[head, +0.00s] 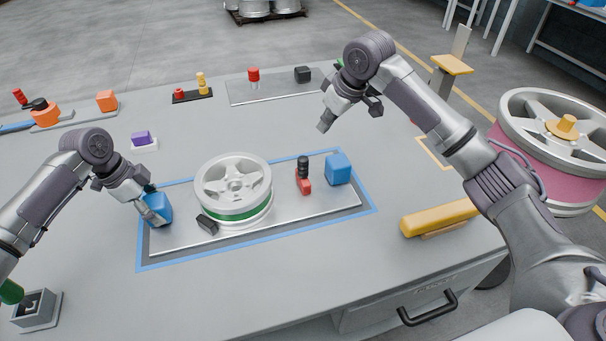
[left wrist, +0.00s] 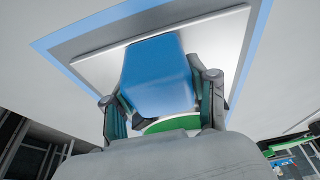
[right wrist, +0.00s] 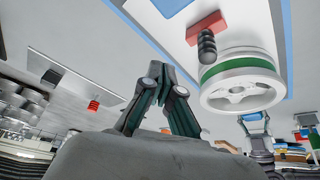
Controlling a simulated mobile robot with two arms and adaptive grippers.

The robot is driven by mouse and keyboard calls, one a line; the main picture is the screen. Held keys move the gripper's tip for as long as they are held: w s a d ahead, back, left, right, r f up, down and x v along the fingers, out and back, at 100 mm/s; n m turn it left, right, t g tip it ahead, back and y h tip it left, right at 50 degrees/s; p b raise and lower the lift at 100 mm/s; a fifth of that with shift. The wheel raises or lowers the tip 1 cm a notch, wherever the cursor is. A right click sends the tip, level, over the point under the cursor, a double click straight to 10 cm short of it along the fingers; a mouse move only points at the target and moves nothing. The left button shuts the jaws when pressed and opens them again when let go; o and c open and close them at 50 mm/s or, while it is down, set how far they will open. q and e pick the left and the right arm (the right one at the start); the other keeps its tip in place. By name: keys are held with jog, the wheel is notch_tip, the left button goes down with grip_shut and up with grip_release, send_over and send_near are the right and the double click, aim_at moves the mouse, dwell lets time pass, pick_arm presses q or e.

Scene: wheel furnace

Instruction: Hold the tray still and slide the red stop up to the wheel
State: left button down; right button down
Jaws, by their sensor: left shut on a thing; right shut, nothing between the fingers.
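The tray (head: 290,222) lies flat on the table inside a blue outline. A silver wheel (head: 233,188) with a green band stands near its middle. The red stop (head: 304,184), with a black ribbed knob, sits on the tray to the right of the wheel, with a gap between them. My left gripper (head: 152,212) is shut on the blue block (head: 160,207) at the tray's left end; that block fills the middle of the left wrist view (left wrist: 158,75). My right gripper (head: 326,124) is shut and empty, raised beyond the tray. The right wrist view shows the red stop (right wrist: 206,27) and wheel (right wrist: 240,82).
A second blue block (head: 339,169) sits at the tray's right end, close to the red stop. A dark block (head: 207,224) lies at the wheel's front left. A yellow bar (head: 438,217) lies on the right. Another tray (head: 275,92) lies at the back.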

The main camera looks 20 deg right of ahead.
jog(key=s+a+r+g+h, duration=0.1)
jog(key=s+a+g, duration=0.1)
jog(key=s+a, duration=0.1)
jog(key=shift+m, duration=0.3)
jog(key=shift+s+d+x, duration=0.15)
jog(key=shift+s+x, duration=0.05)
jog(key=shift+x, duration=1.2)
jog(key=shift+s+d+x, duration=0.2)
jog(key=shift+s+x, duration=0.05)
jog(key=shift+x, duration=1.15)
jog(key=shift+s+d+x, duration=0.15)
jog(key=shift+s+x, duration=0.05)
jog(key=shift+x, duration=1.15)
jog(key=shift+a+f, duration=0.15)
jog(key=shift+f, duration=0.05)
pick_arm(q)
jog(key=shift+d, duration=0.25)
pick_arm(e)
jog(key=shift+a, duration=3.1)
pick_arm(q)
jog(key=shift+a, duration=0.1)
pick_arm(e)
jog(key=shift+d, duration=0.8)
pick_arm(q)
jog(key=shift+a, duration=0.2)
pick_arm(e)
jog(key=w+v, duration=0.1)
jog(key=v, duration=0.6)
jog(key=shift+w+a, duration=0.2)
jog(key=shift+a, duration=0.1)
